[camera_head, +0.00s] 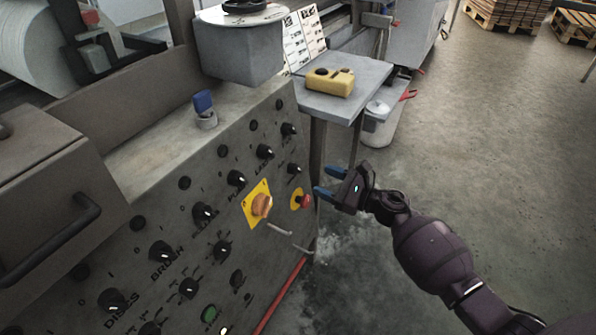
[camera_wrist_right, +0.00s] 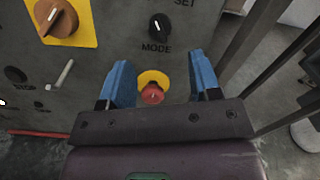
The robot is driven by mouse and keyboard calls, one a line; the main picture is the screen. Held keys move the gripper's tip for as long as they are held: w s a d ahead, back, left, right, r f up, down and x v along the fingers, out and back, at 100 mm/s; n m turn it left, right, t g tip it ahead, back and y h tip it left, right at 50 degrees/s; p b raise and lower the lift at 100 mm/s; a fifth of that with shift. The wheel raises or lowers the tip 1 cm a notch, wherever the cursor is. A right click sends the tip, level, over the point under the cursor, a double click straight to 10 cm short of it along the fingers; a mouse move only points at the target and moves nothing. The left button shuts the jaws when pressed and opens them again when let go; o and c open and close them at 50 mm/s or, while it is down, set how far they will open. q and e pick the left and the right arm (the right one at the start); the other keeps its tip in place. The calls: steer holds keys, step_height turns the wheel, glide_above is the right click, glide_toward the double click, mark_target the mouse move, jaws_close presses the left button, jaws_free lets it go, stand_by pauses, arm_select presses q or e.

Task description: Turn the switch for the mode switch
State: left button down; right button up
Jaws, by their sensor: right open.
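The mode switch (camera_wrist_right: 160,27) is a small black rotary knob with a pale pointer line and the word MODE beneath it. The line looks close to upright in the right wrist view. In the head view the knob (camera_head: 294,168) sits near the panel's right end, above a red button (camera_head: 305,201) on a yellow plate. My right gripper (camera_head: 327,181) is open and empty, with blue fingertips pointing at the panel. In the right wrist view its fingers (camera_wrist_right: 162,78) frame the red button (camera_wrist_right: 152,94), below the mode switch, not around it. My left gripper is not in view.
The grey control panel (camera_head: 215,165) carries several other black knobs. An orange rotary handle (camera_head: 262,205) on a yellow plate is close to the left. A grey side table (camera_head: 345,100) holds a yellow control box (camera_head: 330,82). Open floor (camera_head: 480,130) lies to the right.

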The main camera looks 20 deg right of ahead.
mark_target(300, 171)
steer(key=x, duration=0.7)
steer(key=shift+w+a+f, duration=0.1)
steer(key=shift+w+a, duration=0.05)
steer(key=shift+w, duration=0.05)
steer(key=shift+c, duration=0.4)
